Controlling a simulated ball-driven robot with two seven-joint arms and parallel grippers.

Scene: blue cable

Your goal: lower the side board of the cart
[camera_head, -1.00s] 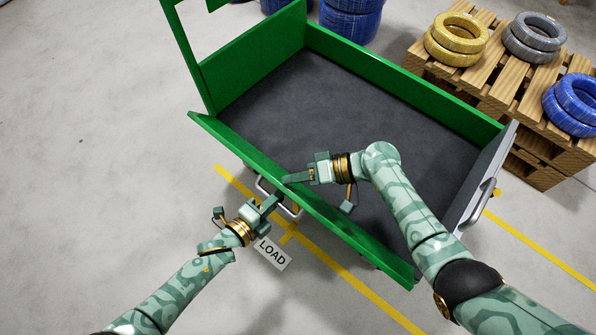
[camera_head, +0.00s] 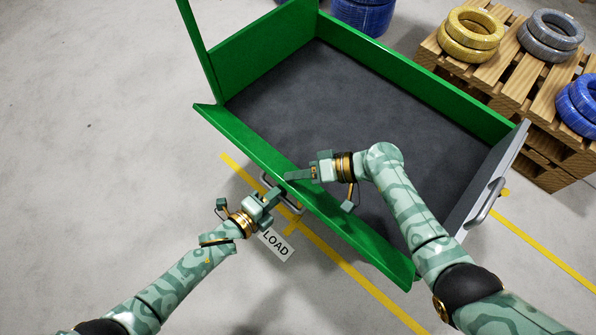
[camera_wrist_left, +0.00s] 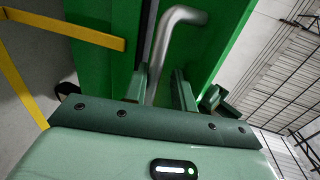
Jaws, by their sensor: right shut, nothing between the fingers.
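The green cart's near side board (camera_head: 310,205) leans outward from the grey cart bed (camera_head: 340,105). A grey metal handle (camera_wrist_left: 165,45) is on its outer face. My left gripper (camera_head: 275,193) is at this handle, outside the board.
A wooden pallet stack (camera_head: 510,80) with yellow, grey and blue cable coils stands at the right behind the cart. A LOAD sign (camera_head: 276,244) and a yellow line (camera_head: 350,277) mark the floor below the board. Floor at the left is clear.

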